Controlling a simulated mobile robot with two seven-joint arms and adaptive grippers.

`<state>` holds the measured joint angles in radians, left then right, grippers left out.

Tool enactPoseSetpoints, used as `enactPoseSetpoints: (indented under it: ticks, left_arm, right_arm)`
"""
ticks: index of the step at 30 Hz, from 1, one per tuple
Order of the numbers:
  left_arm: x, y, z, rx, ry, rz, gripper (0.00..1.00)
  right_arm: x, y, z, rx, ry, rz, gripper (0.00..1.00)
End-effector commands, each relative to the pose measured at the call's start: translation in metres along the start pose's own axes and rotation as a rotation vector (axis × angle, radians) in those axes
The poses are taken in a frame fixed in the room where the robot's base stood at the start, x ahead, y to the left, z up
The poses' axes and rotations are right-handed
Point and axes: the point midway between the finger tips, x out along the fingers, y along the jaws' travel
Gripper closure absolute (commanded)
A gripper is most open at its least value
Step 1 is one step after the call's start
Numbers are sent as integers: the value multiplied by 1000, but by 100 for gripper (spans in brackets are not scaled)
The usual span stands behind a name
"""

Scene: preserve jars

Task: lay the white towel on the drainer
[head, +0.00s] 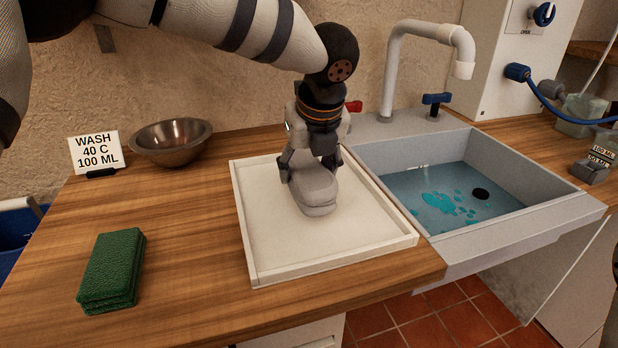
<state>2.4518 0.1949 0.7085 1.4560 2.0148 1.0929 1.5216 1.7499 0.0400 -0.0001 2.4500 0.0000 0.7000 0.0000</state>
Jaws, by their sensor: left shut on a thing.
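The drainer (262,268) is a shallow white tray with a raised rim, lying on the wooden counter left of the sink. My left gripper (308,172) comes down from above over the middle of the drainer. It is shut on the white towel (317,197), a small folded bundle that looks light grey here. The towel is over or on the tray floor; I cannot tell whether it touches. The gripper hides its upper part. My right gripper is not in view.
A folded green cloth (112,270) lies at the front left of the counter. A metal bowl (171,142) and a wash sign (95,153) stand behind. The sink (440,195) with its white tap (390,75) adjoins the drainer's right side.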

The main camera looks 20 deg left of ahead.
Motion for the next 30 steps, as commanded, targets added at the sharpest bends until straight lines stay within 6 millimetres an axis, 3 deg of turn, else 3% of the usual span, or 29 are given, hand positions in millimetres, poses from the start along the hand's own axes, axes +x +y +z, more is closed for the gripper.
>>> enactPoseSetpoints:
  ticks: [3, 14, 15, 18, 27, 30]
  left_arm:
    - [16, -1, -10, 5, 2, 1, 74]
    - [20, -1, -12, 4, 0, -1, 74]
    - [21, -1, -12, 4, 0, -1, 42]
    - [21, -1, -12, 4, 1, -1, 24]
    - [20, -1, -12, 4, 1, -1, 24]
    - [6, -1, -10, 2, -1, -3, 24]
  right_arm:
    - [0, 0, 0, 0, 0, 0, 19]
    - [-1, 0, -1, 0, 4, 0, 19]
    - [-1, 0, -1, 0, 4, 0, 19]
    - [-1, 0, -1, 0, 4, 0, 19]
    - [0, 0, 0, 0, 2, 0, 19]
    - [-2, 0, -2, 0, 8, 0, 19]
